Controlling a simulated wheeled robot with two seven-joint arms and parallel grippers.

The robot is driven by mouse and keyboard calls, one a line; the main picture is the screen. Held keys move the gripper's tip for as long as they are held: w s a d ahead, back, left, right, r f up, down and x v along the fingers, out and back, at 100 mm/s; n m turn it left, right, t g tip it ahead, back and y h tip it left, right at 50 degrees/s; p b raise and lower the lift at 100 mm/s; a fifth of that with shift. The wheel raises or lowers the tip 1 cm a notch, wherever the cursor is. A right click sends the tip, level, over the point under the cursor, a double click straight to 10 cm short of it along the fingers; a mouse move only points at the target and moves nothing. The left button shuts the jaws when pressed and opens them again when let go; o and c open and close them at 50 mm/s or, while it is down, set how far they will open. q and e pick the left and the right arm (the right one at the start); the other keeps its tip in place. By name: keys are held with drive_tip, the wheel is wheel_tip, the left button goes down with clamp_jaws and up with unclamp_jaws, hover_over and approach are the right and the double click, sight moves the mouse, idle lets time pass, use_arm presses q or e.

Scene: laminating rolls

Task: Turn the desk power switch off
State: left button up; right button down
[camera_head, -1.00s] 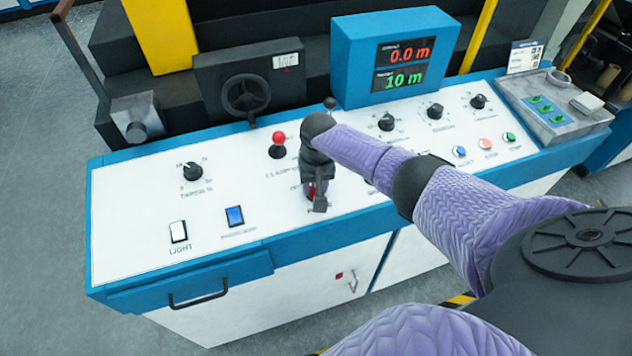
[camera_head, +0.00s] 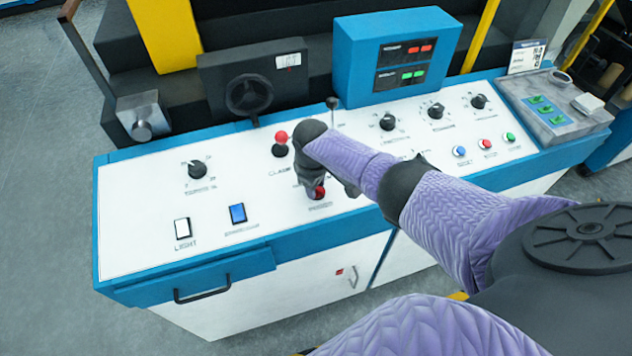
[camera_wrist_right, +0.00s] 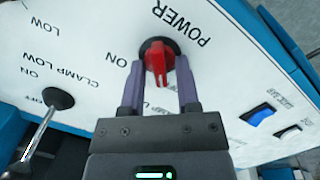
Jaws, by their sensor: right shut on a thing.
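The power switch (camera_head: 319,193) is a red rotary knob on a black round base at the front middle of the white panel. In the right wrist view the red knob (camera_wrist_right: 157,58) sits under the printed word POWER, with ON printed to its left; the opposite label is partly hidden. My right gripper (camera_head: 313,183) reaches down onto the knob. In the wrist view its two fingers (camera_wrist_right: 160,76) stand on either side of the red grip, shut on it. My left gripper is not in view.
A red-topped clamp lever (camera_head: 280,145) stands close left of the gripper. The blue display box (camera_head: 395,50) is behind it. Light switch (camera_head: 182,228), blue rocker (camera_head: 237,213) and black dial (camera_head: 196,169) lie left. Several dials and buttons lie right.

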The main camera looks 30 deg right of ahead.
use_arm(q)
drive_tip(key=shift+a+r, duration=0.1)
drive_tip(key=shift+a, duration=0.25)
use_arm(e)
drive_tip(key=shift+n, duration=0.6)
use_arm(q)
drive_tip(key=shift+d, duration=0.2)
use_arm(e)
drive_tip(key=c, duration=0.7)
unclamp_jaws()
drive_tip(key=shift+c, duration=0.2)
drive_tip(key=shift+o, duration=0.4)
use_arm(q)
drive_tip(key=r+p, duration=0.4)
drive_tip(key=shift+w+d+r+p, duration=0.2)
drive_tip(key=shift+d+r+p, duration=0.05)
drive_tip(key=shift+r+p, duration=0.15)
use_arm(e)
wheel_tip(320, 180, up, 10)
drive_tip(key=a, duration=0.1)
drive_tip(key=shift+s, duration=0.3)
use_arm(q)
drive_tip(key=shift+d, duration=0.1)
use_arm(e)
drive_tip(key=shift+a+f, duration=0.1)
